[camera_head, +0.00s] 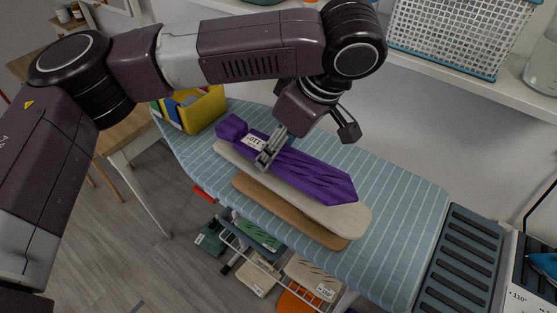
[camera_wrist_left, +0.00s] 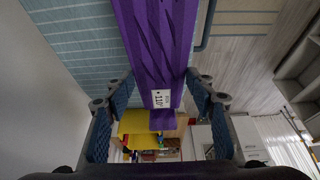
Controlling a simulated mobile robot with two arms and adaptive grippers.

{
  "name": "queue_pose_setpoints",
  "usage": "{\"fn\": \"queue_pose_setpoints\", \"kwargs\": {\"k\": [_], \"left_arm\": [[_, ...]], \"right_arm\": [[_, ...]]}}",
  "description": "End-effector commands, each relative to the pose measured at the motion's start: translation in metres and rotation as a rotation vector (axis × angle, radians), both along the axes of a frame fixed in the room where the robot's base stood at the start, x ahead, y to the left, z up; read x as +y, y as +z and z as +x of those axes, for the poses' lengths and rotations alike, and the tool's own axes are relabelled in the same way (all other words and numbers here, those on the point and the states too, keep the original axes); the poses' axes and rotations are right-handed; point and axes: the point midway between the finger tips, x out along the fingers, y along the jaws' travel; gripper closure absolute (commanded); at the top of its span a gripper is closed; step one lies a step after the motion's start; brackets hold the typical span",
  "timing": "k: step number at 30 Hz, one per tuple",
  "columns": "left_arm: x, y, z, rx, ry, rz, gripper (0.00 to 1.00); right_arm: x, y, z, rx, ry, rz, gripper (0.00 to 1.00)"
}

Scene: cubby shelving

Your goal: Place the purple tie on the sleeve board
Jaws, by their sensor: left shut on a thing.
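The purple tie (camera_head: 318,181) is long, with a knot-like narrow end at the upper left, a wide pointed end at the lower right and a white label. My left gripper (camera_head: 267,158) is shut on it near the label. The sleeve board (camera_head: 352,221), a pale padded top over a wooden base, is on the ironing board. The tie runs lengthwise over the pale top; I cannot tell whether it touches. In the left wrist view the tie (camera_wrist_left: 158,45) passes between the fingers of the left gripper (camera_wrist_left: 160,100). My right gripper is not in view.
The blue striped ironing board (camera_head: 400,200) carries a yellow bin (camera_head: 203,110) at its far left end. A dark slatted rest (camera_head: 460,262) and a blue iron (camera_head: 545,264) are at the right. A white wire basket (camera_head: 445,38) stands on the shelf above.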

Motion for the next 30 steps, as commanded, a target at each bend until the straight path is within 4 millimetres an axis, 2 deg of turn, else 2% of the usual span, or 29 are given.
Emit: {"fn": "queue_pose_setpoints", "kwargs": {"k": [4, 11, 21, 22, 26, 30], "left_arm": [[0.0, -0.011, 0.0, 0.001, -0.002, 0.0, 0.74], [0.0, -0.042, 0.0, 0.0, -0.001, 0.0, 0.74], [0.0, -0.046, 0.0, 0.001, -0.001, -0.001, 0.74], [0.0, -0.046, 0.0, 0.0, -0.001, 0.0, 0.46], [0.0, -0.046, 0.0, 0.0, -0.001, 0.0, 0.32], [0.0, -0.046, 0.0, 0.0, -0.001, 0.0, 0.32]], "right_arm": [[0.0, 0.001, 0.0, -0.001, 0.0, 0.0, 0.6], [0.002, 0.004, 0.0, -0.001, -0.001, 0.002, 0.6], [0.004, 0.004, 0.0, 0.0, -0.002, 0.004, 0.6], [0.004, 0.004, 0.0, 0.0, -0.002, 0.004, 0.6], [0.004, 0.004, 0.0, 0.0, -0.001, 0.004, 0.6], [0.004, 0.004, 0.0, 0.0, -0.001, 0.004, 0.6]]}}
